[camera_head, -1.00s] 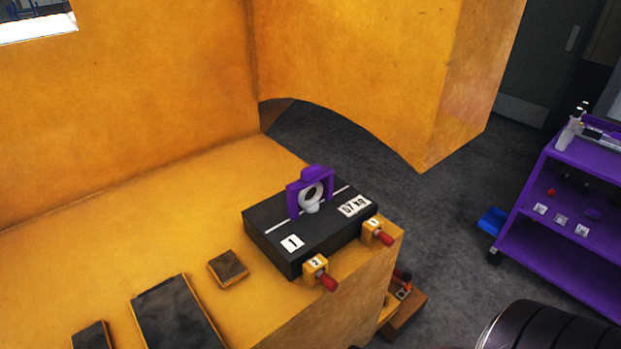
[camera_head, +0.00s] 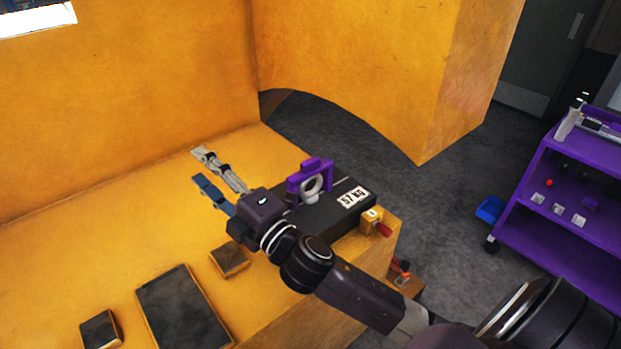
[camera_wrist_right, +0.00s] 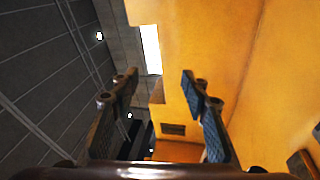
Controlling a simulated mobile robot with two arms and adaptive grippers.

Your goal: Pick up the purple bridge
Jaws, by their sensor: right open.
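The purple bridge (camera_head: 303,174) stands upright on the black casting (camera_head: 325,212) marked 57 kg, around a pale ring (camera_head: 312,188) on its top. My right gripper (camera_head: 200,168) is open and empty, to the left of the bridge, with its fingers pointing up and left, away from it. My right wrist hides the casting's left part. In the right wrist view the open fingers (camera_wrist_right: 160,85) frame yellow wall and dark ceiling; the bridge does not show there. My left gripper is not in view.
A yellow block with a red knob (camera_head: 373,222) sits at the casting's front. Dark plates (camera_head: 183,308) lie in the yellow surface (camera_head: 100,245). A tall yellow wall (camera_head: 130,90) rises behind. A purple cart (camera_head: 560,215) stands at right.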

